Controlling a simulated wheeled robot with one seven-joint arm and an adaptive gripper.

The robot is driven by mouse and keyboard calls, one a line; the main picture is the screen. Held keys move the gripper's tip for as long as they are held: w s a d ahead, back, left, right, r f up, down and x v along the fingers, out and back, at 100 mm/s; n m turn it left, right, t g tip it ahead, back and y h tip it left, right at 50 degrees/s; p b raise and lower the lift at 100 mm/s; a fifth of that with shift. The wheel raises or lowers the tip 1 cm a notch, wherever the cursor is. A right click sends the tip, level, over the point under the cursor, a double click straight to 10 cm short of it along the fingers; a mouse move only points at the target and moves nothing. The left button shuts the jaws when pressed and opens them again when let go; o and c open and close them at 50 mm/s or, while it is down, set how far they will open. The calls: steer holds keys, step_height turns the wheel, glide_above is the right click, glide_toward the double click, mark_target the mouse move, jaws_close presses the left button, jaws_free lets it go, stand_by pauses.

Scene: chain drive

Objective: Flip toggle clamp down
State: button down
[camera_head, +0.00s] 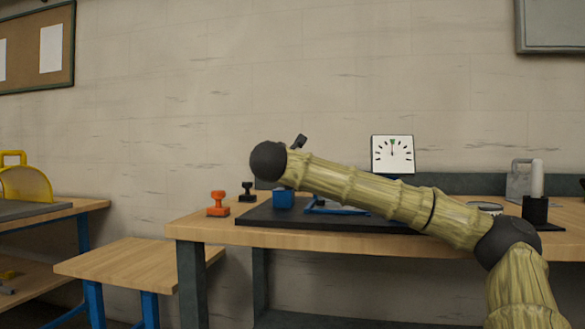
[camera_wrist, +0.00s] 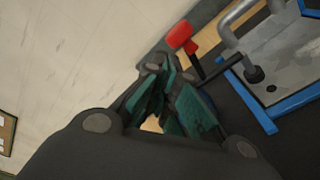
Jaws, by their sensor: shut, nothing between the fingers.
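The toggle clamp (camera_wrist: 197,66) shows in the wrist view right of my gripper, with a red grip (camera_wrist: 181,37) on a dark lever. A dark arm runs from it toward a black tip over a grey metal plate (camera_wrist: 284,58) with a blue frame. The red grip stands out away from the plate. My gripper (camera_wrist: 165,76) is shut and empty, its green-padded fingers together beside the clamp's lever; I cannot tell if they touch it. In the head view my arm hides most of the clamp and the blue fixture (camera_head: 335,209).
A dark mat (camera_head: 262,217) lies on the wooden bench (camera_head: 200,228). A blue block (camera_head: 283,198), an orange stamp-shaped piece (camera_head: 218,204) and a black one (camera_head: 247,191) stand at the left. A dial gauge (camera_head: 392,154) stands behind.

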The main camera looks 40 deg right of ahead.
steer(key=shift+b+v, duration=1.15)
steer(key=shift+v, duration=1.7)
steer(key=shift+w+f, duration=0.1)
steer(key=shift+f, duration=0.05)
